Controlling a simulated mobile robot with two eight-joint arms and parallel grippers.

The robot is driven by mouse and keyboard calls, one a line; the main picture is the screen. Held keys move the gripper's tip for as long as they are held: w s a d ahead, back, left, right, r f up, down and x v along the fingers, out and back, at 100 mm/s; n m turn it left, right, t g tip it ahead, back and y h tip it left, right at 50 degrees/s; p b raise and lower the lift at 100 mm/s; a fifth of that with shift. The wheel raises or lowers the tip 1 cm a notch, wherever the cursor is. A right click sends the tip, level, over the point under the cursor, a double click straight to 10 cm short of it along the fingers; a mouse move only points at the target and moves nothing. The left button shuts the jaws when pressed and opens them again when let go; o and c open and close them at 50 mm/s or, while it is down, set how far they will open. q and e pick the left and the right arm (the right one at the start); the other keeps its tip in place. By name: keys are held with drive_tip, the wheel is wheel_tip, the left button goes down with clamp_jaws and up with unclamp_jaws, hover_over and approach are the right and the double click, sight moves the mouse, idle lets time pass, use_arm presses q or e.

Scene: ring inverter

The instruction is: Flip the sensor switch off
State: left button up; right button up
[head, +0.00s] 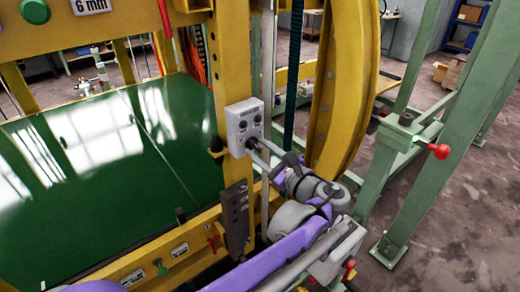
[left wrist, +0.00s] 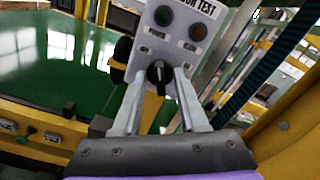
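The sensor switch is a black rotary knob (left wrist: 158,74) on the front of a light grey box (head: 241,118) marked with a label ending "OR TEST". The box (left wrist: 210,50) also carries a green round button (left wrist: 163,15) and a dull red-brown one (left wrist: 198,32) above the knob. The box is fixed to a yellow post. My left gripper (left wrist: 162,76) is open, its fingertips on either side of the knob. I cannot tell whether they touch it. In the head view the left gripper (head: 257,148) reaches the lower part of the box. My right gripper is not in view.
A yellow curved ring (head: 343,85) stands right of the box, close to my left wrist. A dark corrugated hose (head: 292,80) hangs between them. A glossy green panel (head: 110,140) lies left of the post. Green frame legs (head: 455,120) stand at the right.

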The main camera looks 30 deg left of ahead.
use_arm(q)
clamp_jaws()
drive_tip(key=shift+n+p, duration=0.4)
drive_tip(key=shift+n, duration=1)
drive_tip(key=shift+o, duration=0.5)
unclamp_jaws()
